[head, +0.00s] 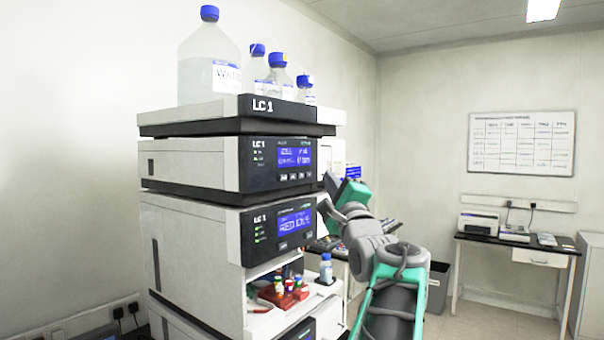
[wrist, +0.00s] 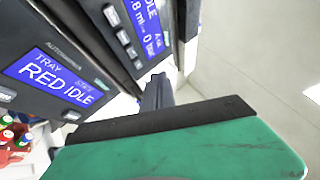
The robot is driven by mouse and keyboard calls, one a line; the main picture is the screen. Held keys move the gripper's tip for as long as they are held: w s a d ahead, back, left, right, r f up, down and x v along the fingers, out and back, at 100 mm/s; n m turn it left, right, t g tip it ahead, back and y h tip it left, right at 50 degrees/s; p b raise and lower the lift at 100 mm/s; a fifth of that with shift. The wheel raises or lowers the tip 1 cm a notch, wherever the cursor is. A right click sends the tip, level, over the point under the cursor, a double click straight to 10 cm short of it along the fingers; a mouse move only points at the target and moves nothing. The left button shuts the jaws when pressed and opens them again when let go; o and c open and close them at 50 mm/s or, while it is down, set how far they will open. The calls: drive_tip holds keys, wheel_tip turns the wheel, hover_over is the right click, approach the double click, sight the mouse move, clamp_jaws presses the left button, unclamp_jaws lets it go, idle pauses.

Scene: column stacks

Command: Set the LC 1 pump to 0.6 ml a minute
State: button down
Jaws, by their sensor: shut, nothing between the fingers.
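The LC 1 pump (head: 205,163) is the upper module of the stack, under the bottle tray. Its blue screen (head: 294,157) is lit, with a row of small buttons beneath. In the wrist view the pump screen (wrist: 148,20) is turned on its side and partly cut off; it reads "IDLE" and a flow ending in ".8 ml". Light pump buttons (wrist: 122,36) line its edge. My gripper (wrist: 158,84) is shut and empty, its tips close to the pump's front near the button row. I cannot tell whether they touch. In the head view my gripper's tips are hard to make out.
The autosampler (head: 195,235) below the pump shows "RED IDLE", with a red vial tray (head: 285,298) in its open bay. Blue-capped bottles, including a large water bottle (head: 209,70), stand on the top tray (head: 190,115). A bench with a printer (head: 483,224) stands at the far right.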

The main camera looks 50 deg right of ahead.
sight(304, 169)
drive_tip(key=shift+w+a+p, duration=0.2)
drive_tip(key=shift+w+p, duration=0.25)
drive_tip(key=shift+w, duration=1.85)
drive_tip(key=shift+w, duration=0.4)
drive_tip(key=shift+w+a, duration=0.1)
drive_tip(key=shift+w, duration=0.3)
idle(0.6)
drive_tip(key=shift+s+b, duration=0.4)
drive_tip(key=shift+s, duration=0.4)
